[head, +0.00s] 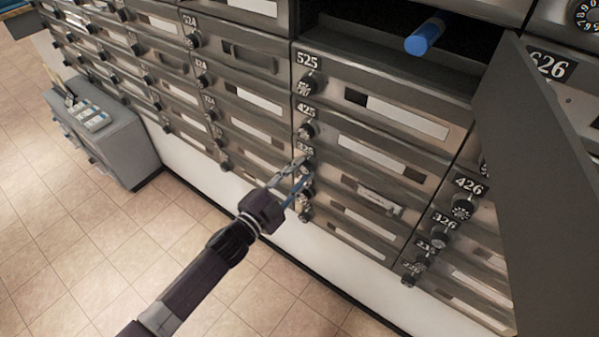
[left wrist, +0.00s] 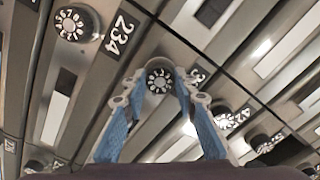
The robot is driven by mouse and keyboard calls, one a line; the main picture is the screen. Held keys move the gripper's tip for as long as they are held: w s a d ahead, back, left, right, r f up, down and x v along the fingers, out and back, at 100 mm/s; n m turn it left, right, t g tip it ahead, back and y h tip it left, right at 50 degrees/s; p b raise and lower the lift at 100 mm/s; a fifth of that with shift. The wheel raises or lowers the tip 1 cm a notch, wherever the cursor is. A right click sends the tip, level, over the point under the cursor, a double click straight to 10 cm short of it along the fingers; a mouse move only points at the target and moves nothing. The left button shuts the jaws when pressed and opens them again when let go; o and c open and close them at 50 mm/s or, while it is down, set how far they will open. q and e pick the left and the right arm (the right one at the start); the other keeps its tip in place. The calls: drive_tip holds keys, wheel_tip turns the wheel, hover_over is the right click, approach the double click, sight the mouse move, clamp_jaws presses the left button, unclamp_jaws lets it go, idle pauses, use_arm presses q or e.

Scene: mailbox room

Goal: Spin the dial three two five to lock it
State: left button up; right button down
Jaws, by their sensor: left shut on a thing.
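The 325 dial (head: 307,164) is on a metal mailbox door, under a label partly covered by my gripper and hard to read. My left gripper (head: 300,174) reaches it from the front left, with its fingers around the dial. In the left wrist view, the round black dial with white numerals (left wrist: 160,80) sits between the tips of the blue-padded fingers (left wrist: 160,88). The left gripper is shut on this dial. The label beside it is partly hidden by a finger. The dial's exact setting is too small to read. My right gripper is out of view.
Dials 525 (head: 305,84) and 425 (head: 307,129) are above in the same column. A mailbox door (head: 535,180) stands open at the right. A blue cylinder (head: 425,37) lies in the open compartment. A grey cabinet (head: 115,140) stands at the left; the tiled floor is clear.

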use_arm(q)
drive_tip(key=o, duration=1.2)
drive_tip(key=shift+c, duration=0.2)
drive_tip(key=shift+s, duration=0.1)
drive_tip(key=v, duration=1.2)
drive_tip(key=a+f+n+g+y, duration=0.1)
drive_tip(key=a+f+n+y, duration=0.25)
drive_tip(key=f, duration=0.45)
drive_tip(key=a+f+n+g+y, duration=0.15)
drive_tip(key=a+f, duration=0.25)
drive_tip(key=f, duration=0.5)
drive_tip(key=s+a+f+n+g+y, duration=0.1)
drive_tip(key=s+a+f+n+y, duration=0.15)
drive_tip(key=s+f, duration=0.45)
drive_tip(key=s+a+f+n+g+y, duration=0.1)
drive_tip(key=s+a+f+n+g, duration=0.2)
drive_tip(key=f, duration=0.8)
drive_tip(key=s+a+f+n+g, duration=0.1)
drive_tip(key=s+f, duration=0.4)
drive_tip(key=s, duration=0.6)
drive_tip(key=s+a+f+n+g+y, duration=0.1)
drive_tip(key=s+f+n+g, duration=0.1)
drive_tip(key=s+f, duration=0.4)
drive_tip(key=s+a+f+n+g+y, duration=0.1)
drive_tip(key=s+f+g, duration=0.3)
drive_tip(key=s, duration=1.2)
drive_tip(key=shift+f+n, duration=0.35)
drive_tip(key=shift+f, duration=0.5)
